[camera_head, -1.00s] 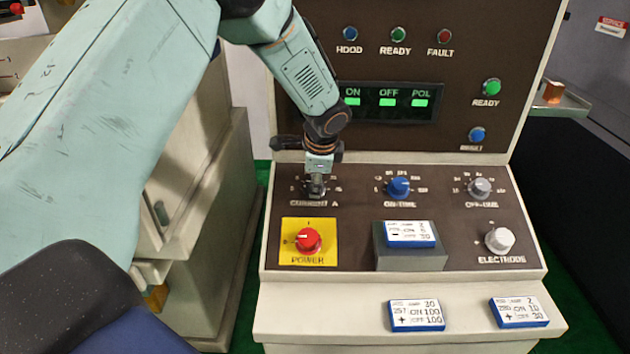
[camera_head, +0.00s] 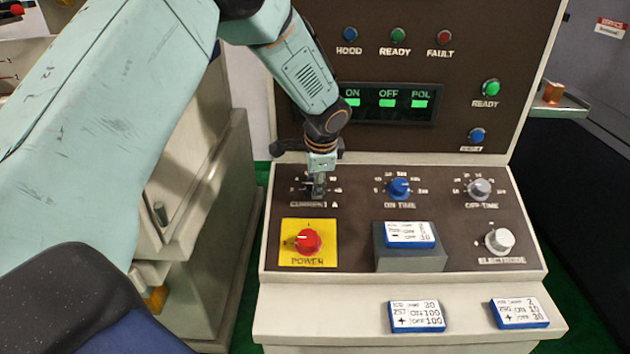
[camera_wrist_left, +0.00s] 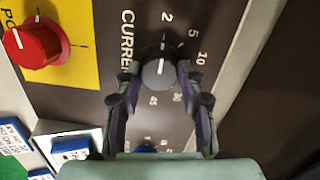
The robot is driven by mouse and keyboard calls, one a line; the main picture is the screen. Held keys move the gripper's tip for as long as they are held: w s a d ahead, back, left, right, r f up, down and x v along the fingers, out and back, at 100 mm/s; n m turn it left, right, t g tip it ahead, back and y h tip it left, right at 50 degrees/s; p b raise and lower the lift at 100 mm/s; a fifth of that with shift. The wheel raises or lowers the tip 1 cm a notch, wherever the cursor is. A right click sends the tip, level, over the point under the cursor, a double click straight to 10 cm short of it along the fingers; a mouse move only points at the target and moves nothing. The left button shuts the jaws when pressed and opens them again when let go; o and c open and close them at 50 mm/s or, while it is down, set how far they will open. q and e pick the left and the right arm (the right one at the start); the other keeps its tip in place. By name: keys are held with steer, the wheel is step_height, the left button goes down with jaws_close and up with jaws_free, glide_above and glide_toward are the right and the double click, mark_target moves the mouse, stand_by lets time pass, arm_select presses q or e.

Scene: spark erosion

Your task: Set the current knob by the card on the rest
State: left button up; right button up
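The grey current knob (camera_wrist_left: 158,73) sits between the two fingertips of my left gripper (camera_wrist_left: 158,78) in the left wrist view. The fingers appear to touch both its sides. Its white mark appears to point near the 2 on the printed scale. In the head view my left gripper (camera_head: 318,185) comes down over the knob and mostly hides it and its scale. The card (camera_head: 410,234) lies on the grey rest (camera_head: 410,260); it is white with a blue edge, shows a minus sign, and its small figures are hard to read. My right gripper is not in view.
Two more cards, one (camera_head: 416,315) and another (camera_head: 519,312), lie on the front ledge (camera_head: 360,310). The red power knob (camera_head: 307,241) is close below the gripper. The blue on-time knob (camera_head: 399,188), grey off-time knob (camera_head: 480,188) and white electrode knob (camera_head: 499,240) stand to the right.

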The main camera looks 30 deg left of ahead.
arm_select(q)
steer(key=o, duration=0.4)
steer(key=shift+d+r, duration=0.15)
steer(key=shift+r, duration=0.05)
steer(key=shift+o, duration=0.2)
steer(key=shift+f, duration=0.1)
steer(key=shift+r, duration=0.5)
steer(key=v, duration=1.1)
steer(key=shift+s+d, duration=0.1)
steer(key=shift+s, duration=0.05)
